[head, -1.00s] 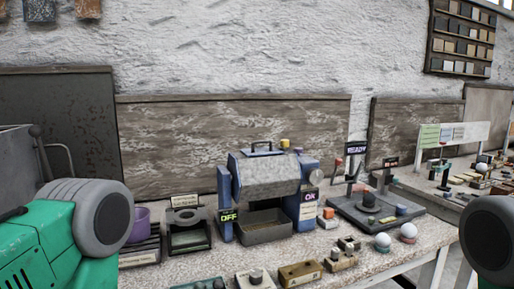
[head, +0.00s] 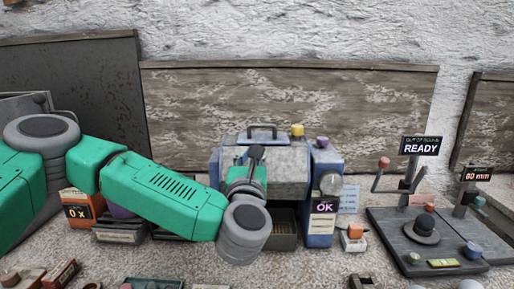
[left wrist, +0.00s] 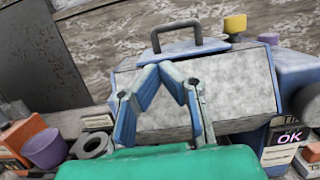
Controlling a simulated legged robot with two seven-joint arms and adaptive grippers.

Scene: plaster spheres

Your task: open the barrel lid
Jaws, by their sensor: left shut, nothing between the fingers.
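The barrel (head: 285,162) is a grey faceted drum in a blue frame on the bench. Its lid is on top, with a dark arched handle (head: 262,128), and looks closed. My left arm reaches across from the left, and my left gripper (head: 256,152) is in front of the barrel, just below the handle in the picture. In the left wrist view the blue-padded fingers (left wrist: 158,68) are shut and empty, below the lid handle (left wrist: 178,33) and apart from it. My forearm hides the barrel's lower left part. My right gripper is not in view.
A yellow knob (head: 297,130) and a purple knob (head: 322,142) stand right of the handle. An OK sign (head: 323,208) is on the machine's right side. A READY stand (head: 421,146) is farther right. Small blocks line the front. A wooden board (head: 380,115) stands behind.

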